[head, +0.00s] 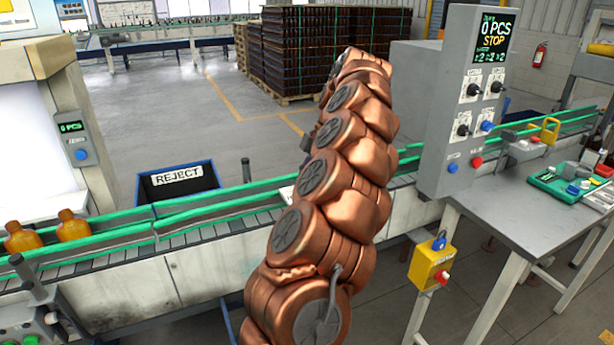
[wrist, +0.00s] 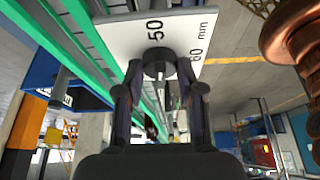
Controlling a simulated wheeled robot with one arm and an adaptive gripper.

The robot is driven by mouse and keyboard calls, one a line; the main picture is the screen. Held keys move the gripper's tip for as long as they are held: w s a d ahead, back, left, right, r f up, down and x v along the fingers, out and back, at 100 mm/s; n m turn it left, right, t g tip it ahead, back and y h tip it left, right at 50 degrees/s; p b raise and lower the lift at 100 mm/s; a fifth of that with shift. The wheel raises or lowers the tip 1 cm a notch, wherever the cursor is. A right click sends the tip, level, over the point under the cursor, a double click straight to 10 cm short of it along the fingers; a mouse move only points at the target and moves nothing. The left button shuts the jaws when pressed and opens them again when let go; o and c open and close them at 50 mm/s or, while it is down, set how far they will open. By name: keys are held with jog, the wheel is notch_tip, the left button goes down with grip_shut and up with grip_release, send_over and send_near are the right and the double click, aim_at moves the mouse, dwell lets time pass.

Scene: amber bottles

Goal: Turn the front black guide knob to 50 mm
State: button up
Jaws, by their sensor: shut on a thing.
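The black guide knob (wrist: 159,62) shows in the wrist view, in front of a white scale plate (wrist: 125,40). The plate carries "50" above the knob, a second number to its right that I read as 60 or 80, and "mm". My gripper (wrist: 161,88) is shut on the knob, one finger on each side. The fingers and the knob's own body hide part of the plate, and I cannot tell exactly where the knob's pointer lies. In the head view my copper arm hides the gripper and knob.
A conveyor with green guide rails (head: 205,205) runs across the head view, with amber bottles (head: 73,226) at left. A blue reject bin (head: 180,193) stands behind it. A grey control box (head: 445,110) and metal table (head: 520,212) are at right.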

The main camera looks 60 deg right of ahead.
jog(key=shift+n, duration=0.4)
jog(key=o, duration=1.1)
jog(key=shift+o, duration=0.2)
jog(key=shift+f, duration=0.1)
